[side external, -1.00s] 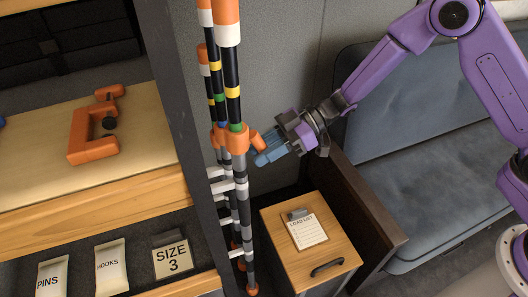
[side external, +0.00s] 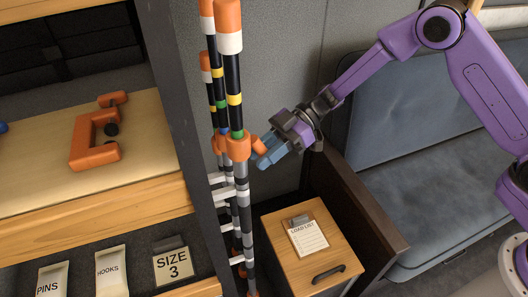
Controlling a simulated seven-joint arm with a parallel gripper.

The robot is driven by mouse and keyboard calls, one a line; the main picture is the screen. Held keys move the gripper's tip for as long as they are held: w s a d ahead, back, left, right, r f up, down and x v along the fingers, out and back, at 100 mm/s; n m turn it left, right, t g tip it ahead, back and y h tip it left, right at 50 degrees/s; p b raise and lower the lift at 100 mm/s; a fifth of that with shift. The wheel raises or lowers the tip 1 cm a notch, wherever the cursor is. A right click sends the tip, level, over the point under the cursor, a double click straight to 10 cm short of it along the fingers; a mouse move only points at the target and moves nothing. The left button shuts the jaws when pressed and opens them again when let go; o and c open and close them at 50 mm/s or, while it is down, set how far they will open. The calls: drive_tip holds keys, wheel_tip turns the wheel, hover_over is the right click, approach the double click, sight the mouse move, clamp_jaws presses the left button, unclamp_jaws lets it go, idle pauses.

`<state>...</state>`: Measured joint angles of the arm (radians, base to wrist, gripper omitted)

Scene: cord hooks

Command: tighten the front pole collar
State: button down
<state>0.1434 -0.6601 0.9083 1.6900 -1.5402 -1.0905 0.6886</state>
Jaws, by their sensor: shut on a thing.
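The front pole (side external: 235,90) stands upright, banded in black, white, yellow, green and orange. Its orange collar (side external: 238,146) sits around it at mid-height, with a short orange knob (side external: 259,145) sticking out to the right. My gripper (side external: 267,154) comes in from the right, its blue fingers at the knob. The jaws are shut on the knob, and the fingers hide part of it. How tight the collar is cannot be seen.
More banded poles (side external: 217,90) with a collar stand close behind, with white rungs (side external: 222,193) below. A dark upright panel (side external: 180,120) is just left. A wooden cabinet (side external: 335,255) with a clipboard (side external: 307,237) stands below my gripper. An orange clamp (side external: 94,140) lies on the left shelf.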

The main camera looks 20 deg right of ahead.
drive_tip(key=c, duration=1)
unclamp_jaws()
drive_tip(key=shift+o, duration=0.2)
drive_tip(key=v, duration=1.7)
drive_tip(key=shift+w+d+r, duration=0.15)
drive_tip(key=shift+d, duration=0.05)
